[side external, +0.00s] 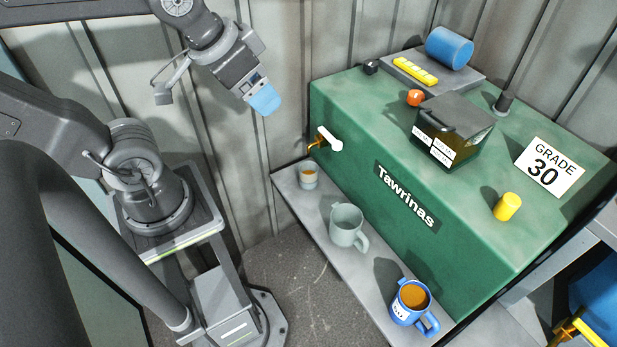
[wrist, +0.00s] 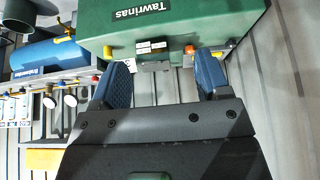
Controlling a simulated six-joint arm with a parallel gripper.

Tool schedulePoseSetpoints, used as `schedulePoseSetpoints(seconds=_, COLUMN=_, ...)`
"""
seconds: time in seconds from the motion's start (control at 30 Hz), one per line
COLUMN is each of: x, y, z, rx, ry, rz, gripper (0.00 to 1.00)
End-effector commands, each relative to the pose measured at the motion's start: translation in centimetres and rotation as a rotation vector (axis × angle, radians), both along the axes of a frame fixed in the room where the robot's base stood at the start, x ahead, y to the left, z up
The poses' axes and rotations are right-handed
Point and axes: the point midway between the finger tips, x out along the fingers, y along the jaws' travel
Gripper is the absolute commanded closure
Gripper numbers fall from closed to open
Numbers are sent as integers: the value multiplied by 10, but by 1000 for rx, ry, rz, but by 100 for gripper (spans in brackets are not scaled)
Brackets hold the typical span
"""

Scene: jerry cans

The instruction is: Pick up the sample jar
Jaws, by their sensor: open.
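In the side external view, a small grey jar with amber contents (side external: 308,176) stands upright at the far end of the grey ledge, below the tank's tap (side external: 330,140). A squat, dark-lidded container with amber contents and white labels (side external: 452,135) sits on the green tank (side external: 345,110). I cannot tell for certain which is the sample jar. My gripper (side external: 265,101) is in the air left of the tank, apart from both. In the wrist view my gripper (wrist: 161,64) has its two blue fingers apart with nothing held. The labelled container (wrist: 152,47) shows beyond them.
A grey-green mug (side external: 346,226) and a blue mug with brown contents (side external: 410,302) stand along the ledge (side external: 378,268). On the tank are a blue cylinder (side external: 449,47), an orange knob (side external: 415,98), a yellow cylinder (side external: 507,206) and a "GRADE 30" sign (side external: 549,168). A corrugated wall stands behind.

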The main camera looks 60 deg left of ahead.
Motion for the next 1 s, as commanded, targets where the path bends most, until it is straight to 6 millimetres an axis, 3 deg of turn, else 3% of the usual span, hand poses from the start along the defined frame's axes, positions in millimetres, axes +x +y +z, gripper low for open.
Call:
schedulePoseSetpoints(seconds=0.27, x=0, y=0, z=0, rx=0, ry=0, rz=0, gripper=4)
schedulePoseSetpoints(seconds=0.57, x=6, y=2, z=-1, rx=3, ry=-1, rz=5, gripper=4)
schedulePoseSetpoints(seconds=0.67, x=25, y=7, z=-7, rx=14, ry=-6, rz=21, gripper=4)
schedulePoseSetpoints(seconds=0.77, x=57, y=18, z=-18, rx=29, ry=-20, rz=43, gripper=4)
schedulePoseSetpoints(seconds=1.0, x=138, y=53, z=-68, rx=70, ry=-70, rz=87, gripper=4)
